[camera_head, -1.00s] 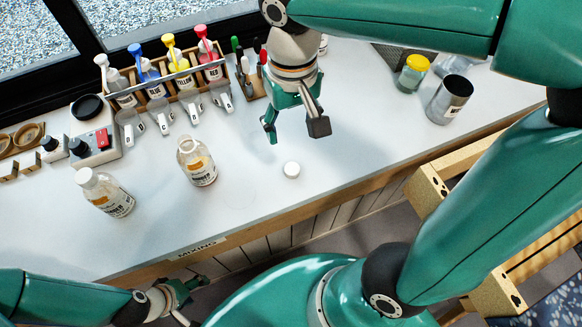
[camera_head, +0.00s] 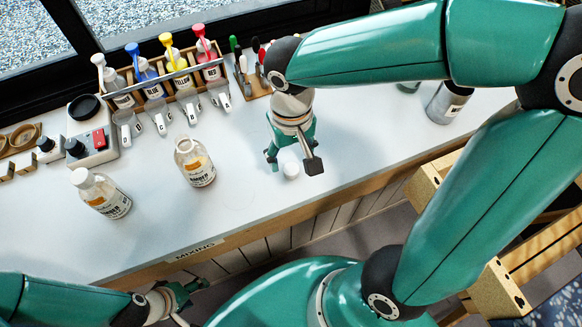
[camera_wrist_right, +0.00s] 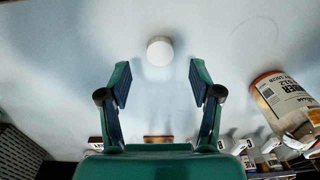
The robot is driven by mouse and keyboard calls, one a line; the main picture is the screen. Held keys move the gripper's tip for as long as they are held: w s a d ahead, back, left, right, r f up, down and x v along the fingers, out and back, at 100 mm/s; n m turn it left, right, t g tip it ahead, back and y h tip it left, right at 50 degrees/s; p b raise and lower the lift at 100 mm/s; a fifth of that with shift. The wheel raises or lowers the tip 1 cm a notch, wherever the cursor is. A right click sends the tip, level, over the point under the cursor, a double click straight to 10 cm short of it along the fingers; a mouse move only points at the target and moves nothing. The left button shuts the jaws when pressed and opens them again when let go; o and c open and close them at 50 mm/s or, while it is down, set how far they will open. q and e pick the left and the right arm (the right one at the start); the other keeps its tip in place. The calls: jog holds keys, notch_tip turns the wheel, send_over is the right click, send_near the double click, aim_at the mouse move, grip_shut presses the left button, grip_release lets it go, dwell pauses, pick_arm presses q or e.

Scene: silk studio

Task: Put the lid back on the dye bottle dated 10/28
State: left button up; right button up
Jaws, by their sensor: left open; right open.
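A small white lid (camera_head: 291,169) lies on the white table near its front edge. My right gripper (camera_head: 293,166) is open over it, with the lid low between the fingers; in the right wrist view the lid (camera_wrist_right: 160,50) sits centred just beyond the open fingertips (camera_wrist_right: 158,80). An uncapped bottle (camera_head: 195,163) with amber contents stands left of the lid; it also shows in the right wrist view (camera_wrist_right: 288,104). A white-capped bottle (camera_head: 101,194) stands further left. Their dates are too small to read. My left gripper (camera_head: 187,291) is open and empty below the table's front edge.
A wooden rack (camera_head: 165,80) of colored dye bottles stands at the back, with clear scoops in front. A scale (camera_head: 91,131) is at the left. The table between bottle and lid is clear.

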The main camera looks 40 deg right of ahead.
aim_at(291, 169)
notch_tip(291, 169, down, 4)
jog(key=shift+s+f, duration=0.15)
dwell(0.3)
jog(key=c, duration=0.8)
